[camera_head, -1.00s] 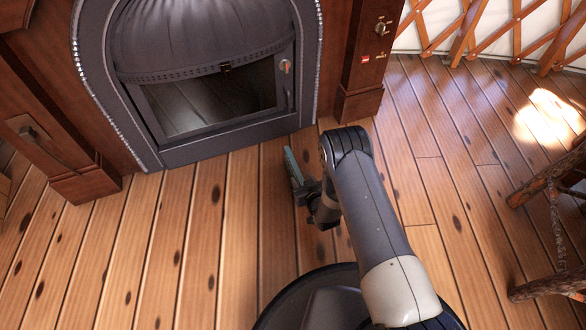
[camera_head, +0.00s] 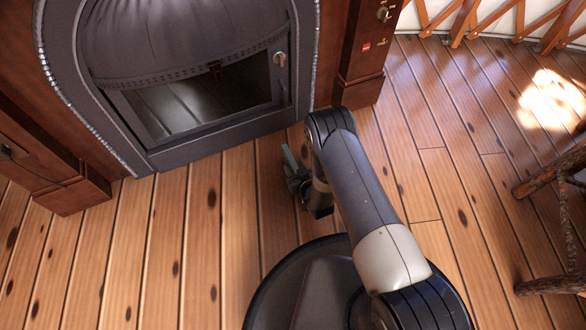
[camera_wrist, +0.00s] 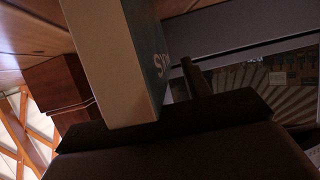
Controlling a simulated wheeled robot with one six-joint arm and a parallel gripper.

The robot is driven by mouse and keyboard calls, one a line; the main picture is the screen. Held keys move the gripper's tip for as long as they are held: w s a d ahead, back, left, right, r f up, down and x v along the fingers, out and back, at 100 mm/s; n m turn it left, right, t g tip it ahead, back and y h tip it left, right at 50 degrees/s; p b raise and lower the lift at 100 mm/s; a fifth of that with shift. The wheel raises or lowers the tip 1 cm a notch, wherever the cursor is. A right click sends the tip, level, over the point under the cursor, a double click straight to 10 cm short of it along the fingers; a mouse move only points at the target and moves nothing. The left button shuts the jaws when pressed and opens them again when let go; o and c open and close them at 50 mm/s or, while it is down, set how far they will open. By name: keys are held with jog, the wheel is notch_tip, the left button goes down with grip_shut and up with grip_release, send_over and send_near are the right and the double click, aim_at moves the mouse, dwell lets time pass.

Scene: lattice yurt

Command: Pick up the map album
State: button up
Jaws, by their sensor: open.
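A slim teal slab (camera_head: 289,160) stands at my gripper, between it and the stove front, low over the floor; I take it to be the map album. In the wrist view the album (camera_wrist: 105,62) is close up, with a pale edge and a teal cover bearing partly visible pale letters. My gripper (camera_head: 298,182) is open, right at the album, and partly hidden by my arm. Dark gripper parts cover the album's near end in the wrist view. I cannot tell whether the jaws touch it.
A dark arched stove (camera_head: 215,140) with a glass door stands just beyond the album. Wooden posts (camera_head: 360,85) flank it. Rough wooden furniture (camera_head: 550,185) stands at the right. The plank floor at left (camera_head: 150,250) is clear.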

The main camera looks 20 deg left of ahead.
jog(key=shift+c, duration=0.4)
grip_shut()
